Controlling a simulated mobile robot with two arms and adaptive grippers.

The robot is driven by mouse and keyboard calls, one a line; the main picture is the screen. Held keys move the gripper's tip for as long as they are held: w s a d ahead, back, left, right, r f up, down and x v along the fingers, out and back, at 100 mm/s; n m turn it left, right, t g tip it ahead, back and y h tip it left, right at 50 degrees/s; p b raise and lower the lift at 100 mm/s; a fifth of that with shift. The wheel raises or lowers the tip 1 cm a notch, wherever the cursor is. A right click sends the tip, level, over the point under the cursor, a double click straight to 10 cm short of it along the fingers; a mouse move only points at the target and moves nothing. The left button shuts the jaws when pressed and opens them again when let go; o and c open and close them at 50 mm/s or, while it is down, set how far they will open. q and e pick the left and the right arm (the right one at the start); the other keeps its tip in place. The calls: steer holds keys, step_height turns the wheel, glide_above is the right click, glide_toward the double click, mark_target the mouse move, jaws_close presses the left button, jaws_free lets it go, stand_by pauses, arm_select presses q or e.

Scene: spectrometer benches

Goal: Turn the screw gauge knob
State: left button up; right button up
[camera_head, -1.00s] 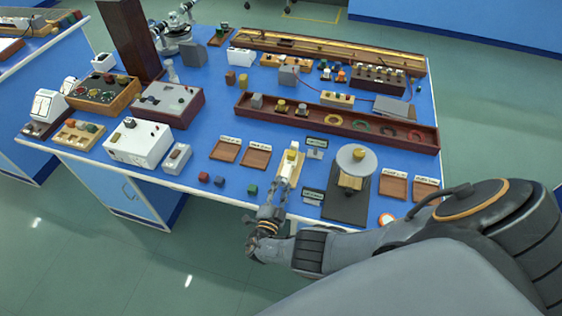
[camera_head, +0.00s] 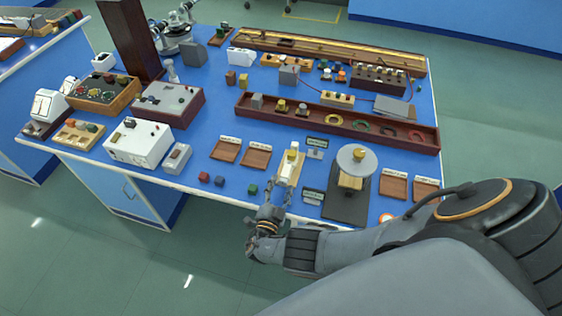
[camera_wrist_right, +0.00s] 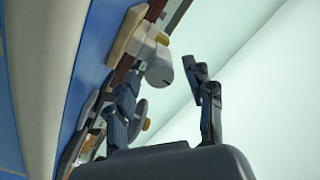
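The screw gauge (camera_head: 290,166) stands on a small wooden base near the front edge of the blue bench. Its pale, thick round knob (camera_wrist_right: 160,70) shows close up in the right wrist view, with cream and brown parts behind it. My right gripper (camera_head: 274,196) is just in front of the gauge, at the bench edge. In the right wrist view my right gripper (camera_wrist_right: 166,82) has its two dark fingers spread apart. The knob appears in the gap beyond the fingertips; I cannot tell whether either finger touches it. My left gripper is in neither view.
A dark stand with a round pale disc (camera_head: 356,158) is right of the gauge. Small label stands (camera_head: 313,196) are close by. Wooden trays (camera_head: 257,158) and small coloured cubes (camera_head: 220,181) lie to the left. A long brown tray (camera_head: 400,144) lies behind. Floor in front is clear.

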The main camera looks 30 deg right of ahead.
steer(key=shift+m, duration=0.3)
stand_by(0.4)
